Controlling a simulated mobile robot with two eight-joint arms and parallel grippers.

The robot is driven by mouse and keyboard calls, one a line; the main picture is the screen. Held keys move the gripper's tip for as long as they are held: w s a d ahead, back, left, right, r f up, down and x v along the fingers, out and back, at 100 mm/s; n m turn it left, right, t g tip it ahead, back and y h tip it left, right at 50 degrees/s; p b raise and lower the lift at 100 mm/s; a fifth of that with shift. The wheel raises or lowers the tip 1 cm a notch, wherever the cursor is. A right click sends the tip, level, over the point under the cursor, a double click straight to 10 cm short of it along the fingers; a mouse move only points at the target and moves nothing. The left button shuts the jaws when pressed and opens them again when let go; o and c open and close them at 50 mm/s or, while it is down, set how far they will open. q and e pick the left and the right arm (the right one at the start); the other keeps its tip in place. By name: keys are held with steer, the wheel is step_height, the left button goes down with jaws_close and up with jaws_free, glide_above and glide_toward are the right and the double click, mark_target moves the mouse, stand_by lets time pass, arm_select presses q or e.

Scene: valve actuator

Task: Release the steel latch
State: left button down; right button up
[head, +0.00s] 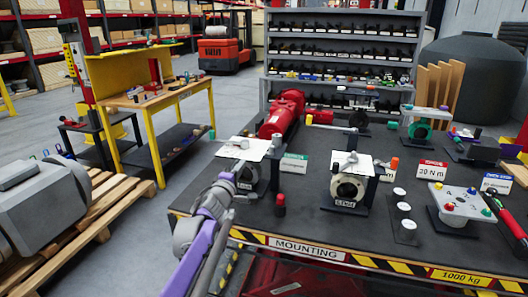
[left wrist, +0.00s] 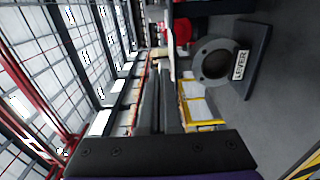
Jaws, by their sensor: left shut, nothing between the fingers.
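My left gripper (head: 229,178) is shut and empty, just left of a grey valve ring on a dark stand labelled LEVER (left wrist: 240,65). In the left wrist view, its dark fingers (left wrist: 159,78) are together, apart from the ring (left wrist: 215,62) to their right. In the head view a white plate (head: 250,151) tops this stand, with a small steel-coloured part (head: 239,143) on it. A second ring valve (head: 349,188) stands to the right, with a steel-coloured part on its top plate (head: 364,165). I cannot tell which part is the steel latch. My right gripper is out of view.
The dark workbench (head: 310,227) has a striped front edge marked MOUNTING. A red actuator (head: 283,114) lies behind the valves. Bare bench surrounds the peg.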

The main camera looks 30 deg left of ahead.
mark_target(259, 158)
arm_select(q)
steer(key=shift+d+r, duration=0.1)
steer(key=shift+w, duration=0.1)
steer(key=p+x, duration=0.1)
steer(key=x, duration=0.9)
steer(key=shift+w+d+p, duration=0.25)
steer(key=shift+w+d, duration=0.05)
steer(key=shift+d, duration=0.25)
steer(key=shift+w+d+p, duration=0.2)
steer(key=shift+w+d, duration=0.1)
steer(key=shift+d, duration=0.25)
steer(key=shift+w+d, duration=0.3)
steer(key=shift+d, duration=0.35)
